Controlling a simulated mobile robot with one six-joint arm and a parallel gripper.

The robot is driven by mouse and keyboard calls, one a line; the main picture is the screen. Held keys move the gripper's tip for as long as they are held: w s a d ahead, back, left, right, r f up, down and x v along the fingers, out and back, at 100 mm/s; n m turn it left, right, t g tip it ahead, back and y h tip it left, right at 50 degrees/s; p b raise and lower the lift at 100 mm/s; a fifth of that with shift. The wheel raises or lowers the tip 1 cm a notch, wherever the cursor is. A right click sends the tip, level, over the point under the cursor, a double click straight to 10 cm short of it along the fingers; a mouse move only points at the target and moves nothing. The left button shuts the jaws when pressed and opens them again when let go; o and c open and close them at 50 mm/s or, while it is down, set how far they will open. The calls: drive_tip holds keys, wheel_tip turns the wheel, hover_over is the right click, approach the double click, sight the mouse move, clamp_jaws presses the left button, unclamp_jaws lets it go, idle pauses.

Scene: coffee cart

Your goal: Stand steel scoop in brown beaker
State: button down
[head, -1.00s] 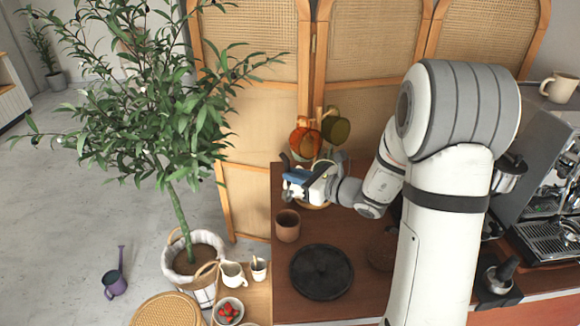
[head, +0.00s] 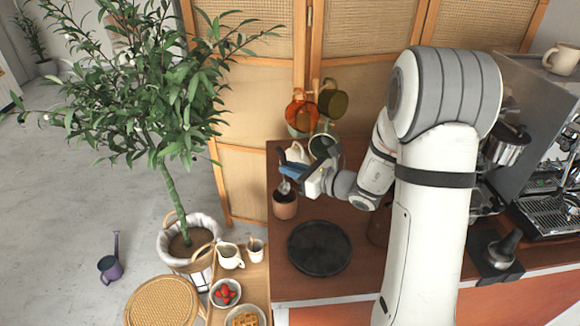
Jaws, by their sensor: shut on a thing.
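The brown beaker (head: 285,210) stands upright near the left edge of the dark wooden counter. My gripper (head: 293,172) is just above and slightly right of the beaker, shut on the steel scoop (head: 285,187). A small shiny grey part of the scoop shows at the beaker's mouth, below the blue fingers. The rest of the scoop is hidden by the fingers or too small to make out. I cannot tell how far its lower end is inside the beaker.
A round black tray (head: 320,249) lies in front of the beaker. A white vessel (head: 297,152) and hanging mugs (head: 332,103) are close behind my gripper. The coffee machine (head: 545,190) is at right. A lower side table (head: 255,283) holds a jug (head: 230,256) and strawberries (head: 225,293).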

sight(281, 184)
drive_tip(key=shift+f+b, duration=2.95)
drive_tip(key=shift+f, duration=0.4)
drive_tip(key=shift+c, duration=1.9)
unclamp_jaws()
drive_tip(key=shift+s+d, duration=0.1)
drive_tip(key=shift+d, duration=0.1)
drive_tip(key=shift+v, duration=1.4)
drive_tip(key=shift+s+d+f, duration=0.15)
drive_tip(key=shift+f, duration=0.15)
drive_tip(key=shift+b+v, duration=0.4)
drive_tip(key=shift+v, duration=1.1)
